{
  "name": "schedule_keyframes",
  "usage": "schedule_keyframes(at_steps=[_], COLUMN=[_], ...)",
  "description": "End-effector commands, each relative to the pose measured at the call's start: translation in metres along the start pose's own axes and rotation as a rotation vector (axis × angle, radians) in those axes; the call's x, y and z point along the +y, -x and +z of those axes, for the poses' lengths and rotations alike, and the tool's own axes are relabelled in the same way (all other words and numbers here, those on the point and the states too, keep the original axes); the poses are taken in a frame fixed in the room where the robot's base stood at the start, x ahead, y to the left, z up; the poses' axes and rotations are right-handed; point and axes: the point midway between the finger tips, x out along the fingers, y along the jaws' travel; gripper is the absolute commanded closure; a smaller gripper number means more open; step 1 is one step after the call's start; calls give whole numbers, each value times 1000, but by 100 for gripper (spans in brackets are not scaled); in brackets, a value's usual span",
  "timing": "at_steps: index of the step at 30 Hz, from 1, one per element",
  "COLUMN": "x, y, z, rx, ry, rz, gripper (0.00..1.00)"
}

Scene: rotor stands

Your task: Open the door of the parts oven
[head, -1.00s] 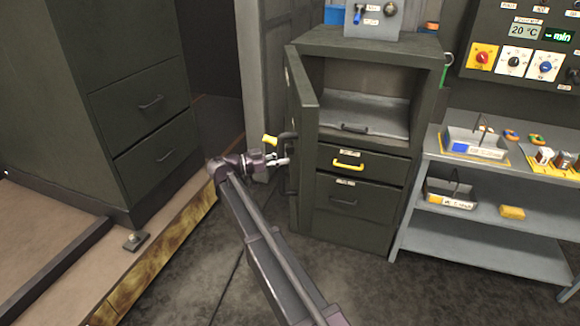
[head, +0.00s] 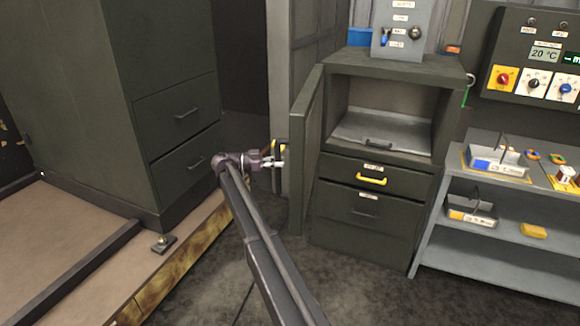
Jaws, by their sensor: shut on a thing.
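The parts oven (head: 398,62) is a dark green cabinet with its upper chamber open to view. A grey shelf (head: 385,132) with a dark handle lies inside it. The oven door (head: 312,125) stands wide open, swung out past the cabinet's left front edge. My gripper (head: 277,163) is at the outer side of the door, near its free edge, and is shut on the door handle (head: 281,148). The handle is small here and partly hidden by the gripper and the door edge.
Below the chamber are a drawer with a yellow handle (head: 371,180) and a lower drawer (head: 362,213). A large cabinet (head: 125,110) stands left of my arm, and a shelf unit (head: 480,252) stands right. Dark floor is free in front.

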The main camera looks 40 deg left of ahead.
Motion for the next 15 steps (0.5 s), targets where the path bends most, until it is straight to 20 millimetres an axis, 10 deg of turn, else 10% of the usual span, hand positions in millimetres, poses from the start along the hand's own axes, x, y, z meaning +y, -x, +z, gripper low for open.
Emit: schedule_keyframes(at_steps=[12,13,15], x=[-4,-4,-3], y=[-10,-10,-10], z=[-1,-1,-1], rx=[3,3,2], ry=[-1,0,0], rz=[8,8,9], gripper=[100,61,40])
